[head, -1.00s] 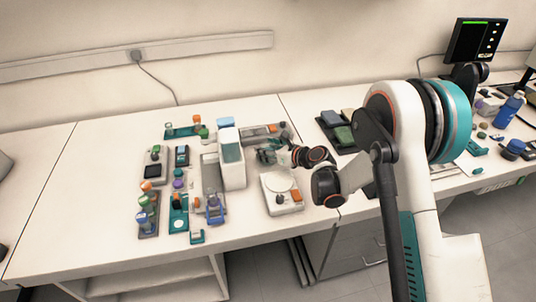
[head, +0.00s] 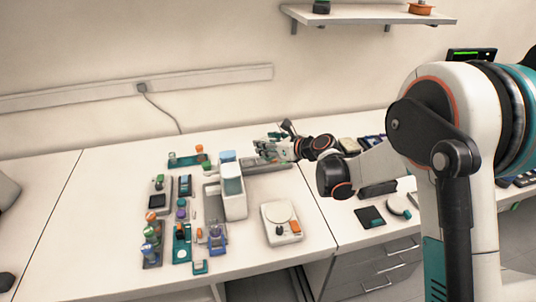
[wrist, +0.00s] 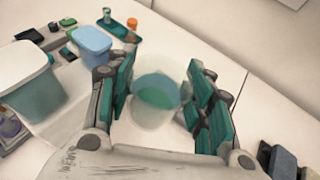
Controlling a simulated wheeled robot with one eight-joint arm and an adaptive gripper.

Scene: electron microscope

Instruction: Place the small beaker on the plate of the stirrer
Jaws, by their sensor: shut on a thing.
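The small beaker (wrist: 157,97) is a translucent cup with teal-green contents, between my fingers in the wrist view. My gripper (wrist: 160,95) is shut on it. In the head view my gripper (head: 270,148) is over the back of the bench, behind the stirrer. The beaker cannot be made out clearly there. The stirrer (head: 283,233) is a white box with a round pale plate (head: 279,211) and a black and an orange knob at its front. Its plate is bare, and my gripper is well apart from it.
A tall white device with a blue-tinted vessel (head: 233,185) stands left of the stirrer. Small racks with coloured caps (head: 152,240) crowd the bench's left side. A grey tray (head: 262,166) lies below my gripper. Bench around the stirrer's front is clear.

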